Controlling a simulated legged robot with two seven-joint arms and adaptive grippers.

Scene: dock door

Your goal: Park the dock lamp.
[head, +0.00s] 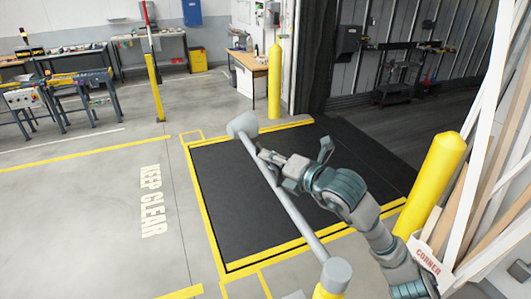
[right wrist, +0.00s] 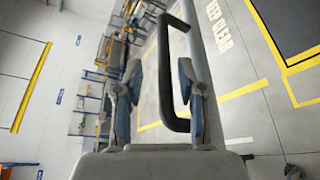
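The dock lamp is a long grey arm (head: 285,205) with a rounded grey head (head: 242,125) at its far end. The arm runs slanting over the black dock plate from a grey pivot cap (head: 336,273) on a yellow post near the bottom. My right gripper (head: 297,153) is beside the arm, near the head end, with its fingers spread. In the right wrist view, a black loop handle (right wrist: 164,75) on the grey arm (right wrist: 205,60) shows between the open fingers (right wrist: 160,68), with gaps on both sides. My left gripper is not in view.
The black dock plate (head: 245,205) has a yellow border. A yellow bollard (head: 432,180) stands right of my right arm, beside leaning boards (head: 490,150). Another yellow bollard (head: 274,85) stands beyond the lamp head. The floor marked KEEP CLEAR (head: 150,200) is free.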

